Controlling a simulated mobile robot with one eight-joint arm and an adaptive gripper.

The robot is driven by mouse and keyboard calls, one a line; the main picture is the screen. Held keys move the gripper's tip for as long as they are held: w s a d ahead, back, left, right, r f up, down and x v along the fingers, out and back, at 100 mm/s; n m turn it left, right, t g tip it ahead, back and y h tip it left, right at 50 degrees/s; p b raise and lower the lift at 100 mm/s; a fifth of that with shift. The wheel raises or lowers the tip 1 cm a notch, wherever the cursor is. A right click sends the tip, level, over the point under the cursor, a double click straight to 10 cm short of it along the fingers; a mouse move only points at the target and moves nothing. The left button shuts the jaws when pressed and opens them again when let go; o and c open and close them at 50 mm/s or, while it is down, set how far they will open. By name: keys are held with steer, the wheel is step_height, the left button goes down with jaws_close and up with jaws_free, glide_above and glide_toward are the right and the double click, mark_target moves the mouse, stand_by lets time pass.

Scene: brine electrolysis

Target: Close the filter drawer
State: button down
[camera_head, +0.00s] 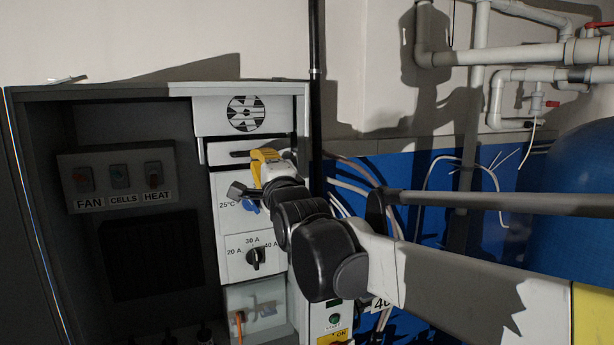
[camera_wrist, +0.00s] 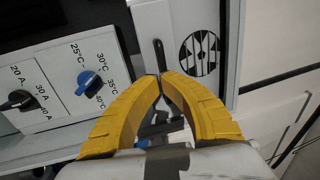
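A narrow white front with a dark slot (camera_head: 240,154), which looks like the filter drawer, sits below the fan-emblem panel (camera_head: 215,115) in the cabinet's white column. I cannot tell how far out it stands. My gripper (camera_head: 259,162) is in front of its right part and hides some of it. In the wrist view my gripper's yellow fingertips (camera_wrist: 160,75) come together at the lower end of the dark slot (camera_wrist: 159,52). No object shows between them. The fan-emblem panel (camera_wrist: 198,20) is to their right. I cannot tell whether the fingertips touch the front.
A blue dial (camera_head: 250,206) and a black current knob (camera_head: 256,259) are below the drawer front. A switch panel (camera_head: 120,178) is inside the cabinet at left. Pipes (camera_head: 520,55) and a blue tank (camera_head: 580,200) stand at right. My arm crosses the lower right.

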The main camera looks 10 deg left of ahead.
steer(key=x, duration=0.4)
steer(key=shift+f, duration=0.45)
steer(key=b+v, duration=0.3)
steer(key=v, duration=1.1)
steer(key=s+d+f+n+g+h+b, duration=0.3)
steer(key=d+f+b, duration=0.65)
steer(key=f, duration=0.75)
steer(key=s+d+f+n+g+h+b, duration=0.3)
steer(key=d+f+b, duration=0.4)
steer(key=d+f, duration=0.8)
steer(key=s+d+f+n+g+h+b, duration=0.1)
steer(key=s+d+f+b, duration=0.3)
steer(key=f, duration=0.6)
steer(key=s+d+f+n+g+h+b, duration=0.1)
steer(key=s+d+f+n+h+b, duration=0.1)
steer(key=s+f, duration=0.6)
steer(key=s+d+f+n+g+h+b, duration=0.1)
steer(key=s+d+f+b, duration=0.4)
steer(key=f, duration=0.7)
steer(key=shift+s+d+f+n+g+h+b, duration=0.25)
steer(key=shift+s+d+n+g+h+b, duration=0.2)
steer(key=shift+n, duration=0.35)
